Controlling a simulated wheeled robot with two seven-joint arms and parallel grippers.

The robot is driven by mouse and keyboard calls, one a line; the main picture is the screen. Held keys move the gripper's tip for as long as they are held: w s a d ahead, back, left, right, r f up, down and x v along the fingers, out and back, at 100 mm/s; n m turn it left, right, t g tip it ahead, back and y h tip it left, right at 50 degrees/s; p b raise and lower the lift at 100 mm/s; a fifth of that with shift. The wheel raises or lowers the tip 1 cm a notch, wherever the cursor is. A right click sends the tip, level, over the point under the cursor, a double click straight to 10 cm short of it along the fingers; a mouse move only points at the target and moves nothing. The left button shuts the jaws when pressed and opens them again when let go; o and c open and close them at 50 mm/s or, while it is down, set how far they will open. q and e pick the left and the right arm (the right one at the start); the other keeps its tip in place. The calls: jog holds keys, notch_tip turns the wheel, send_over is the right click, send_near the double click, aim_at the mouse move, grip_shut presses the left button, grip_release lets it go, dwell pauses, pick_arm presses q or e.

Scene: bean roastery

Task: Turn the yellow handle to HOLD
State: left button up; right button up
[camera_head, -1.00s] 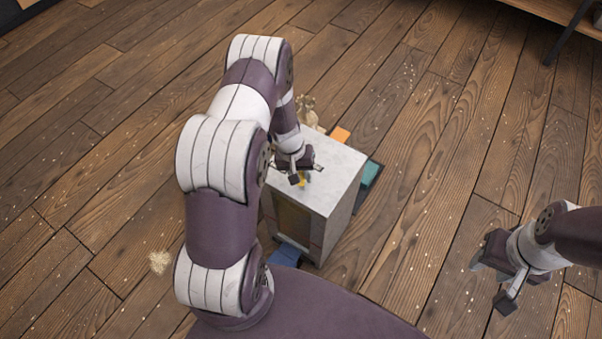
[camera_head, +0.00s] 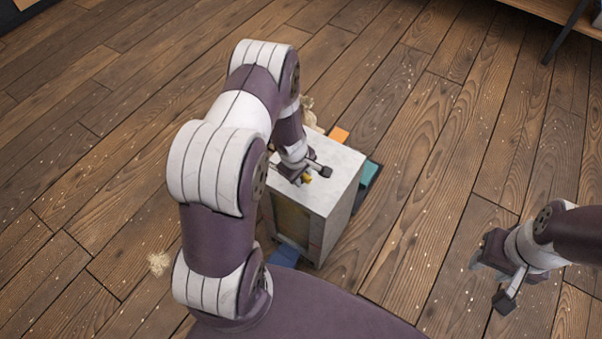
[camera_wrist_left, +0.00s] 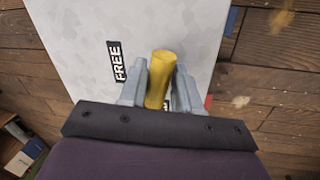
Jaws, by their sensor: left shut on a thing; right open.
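The yellow handle (camera_wrist_left: 160,78) sits on the pale top of a box-shaped cabinet (camera_head: 340,170). In the left wrist view it stands between the two grey fingers of my left gripper (camera_wrist_left: 160,88), which is shut on it. A black label reading FREE (camera_wrist_left: 116,61) lies to the left of the handle. Another label below the handle is mostly hidden by the gripper, and its word cannot be read. In the head view only a bit of yellow (camera_head: 307,178) shows beside my left gripper (camera_head: 312,176). My right gripper (camera_head: 492,274) is open and empty, away to the right above the floor.
Around the cabinet's foot are an orange block (camera_head: 340,135), a teal item (camera_head: 370,173), a blue item (camera_head: 284,256) and a tan sack-like thing (camera_head: 307,108). The wooden floor (camera_head: 430,150) between the cabinet and my right arm is clear.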

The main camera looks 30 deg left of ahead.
pick_arm(q)
jog(key=shift+s+n, duration=0.1)
jog(key=shift+n, duration=0.9)
jog(key=shift+f, duration=0.1)
jog(key=o, duration=1)
jog(key=shift+c, duration=0.2)
jog(key=shift+r+p, duration=0.2)
jog(key=shift+p, duration=0.1)
notch_tip(320, 180, up, 12)
jog(key=s+p, duration=0.2)
jog(key=p, duration=0.4)
jog(key=shift+s, duration=0.3)
